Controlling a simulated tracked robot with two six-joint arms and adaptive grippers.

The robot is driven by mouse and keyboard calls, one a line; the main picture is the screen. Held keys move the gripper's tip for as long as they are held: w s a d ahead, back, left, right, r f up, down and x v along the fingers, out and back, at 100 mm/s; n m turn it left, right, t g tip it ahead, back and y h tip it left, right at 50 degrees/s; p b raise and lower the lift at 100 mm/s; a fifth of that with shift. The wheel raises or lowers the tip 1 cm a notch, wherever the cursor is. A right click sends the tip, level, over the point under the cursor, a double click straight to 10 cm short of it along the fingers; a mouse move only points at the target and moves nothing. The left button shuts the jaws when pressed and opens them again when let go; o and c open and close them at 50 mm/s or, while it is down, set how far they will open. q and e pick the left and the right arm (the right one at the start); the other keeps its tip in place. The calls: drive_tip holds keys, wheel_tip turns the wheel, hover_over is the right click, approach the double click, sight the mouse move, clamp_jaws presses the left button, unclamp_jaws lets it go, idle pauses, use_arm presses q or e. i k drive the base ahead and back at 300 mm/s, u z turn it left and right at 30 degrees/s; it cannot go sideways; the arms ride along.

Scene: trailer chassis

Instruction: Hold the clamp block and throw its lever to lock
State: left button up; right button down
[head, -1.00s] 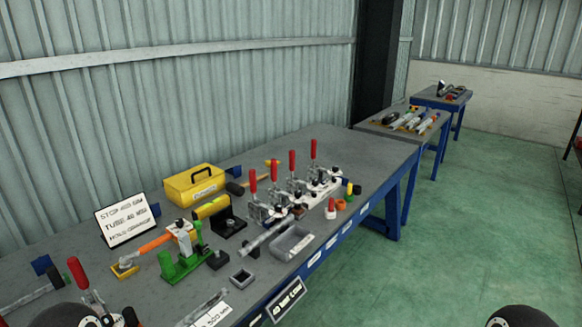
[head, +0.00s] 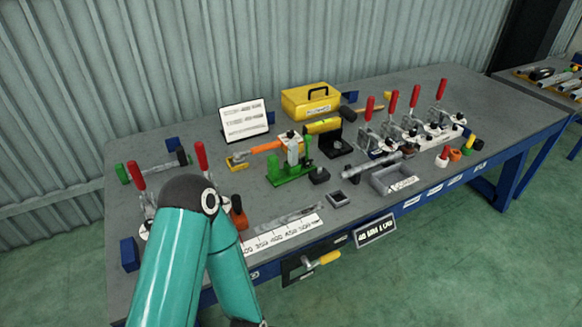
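Several toggle clamps with upright red levers (head: 392,101) stand in a row on white bases at the right of the bench. Two more red levers show at the left end, a left one (head: 136,175) and a right one (head: 201,156). My teal arm hides much of the clamps below these two levers. I cannot tell which clamp is the task's clamp block. One of my arms crosses the bench's front left, its elbow in front of the left clamps. Neither gripper is in view.
The grey bench (head: 330,215) holds a green fixture (head: 289,173), a yellow toolbox (head: 311,101), a sign (head: 245,121), a grey tray (head: 397,181) and a ruled white strip (head: 288,231). The bench top's far right is clear.

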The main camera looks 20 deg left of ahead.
sight(307, 138)
drive_tip(key=u, duration=1.05)
drive_tip(key=i, duration=0.15)
drive_tip(key=z, duration=3.2)
drive_tip(key=i, duration=1.8)
drive_tip(key=u, duration=1.6)
drive_tip(key=i, duration=0.3)
drive_tip(key=u, duration=2.3)
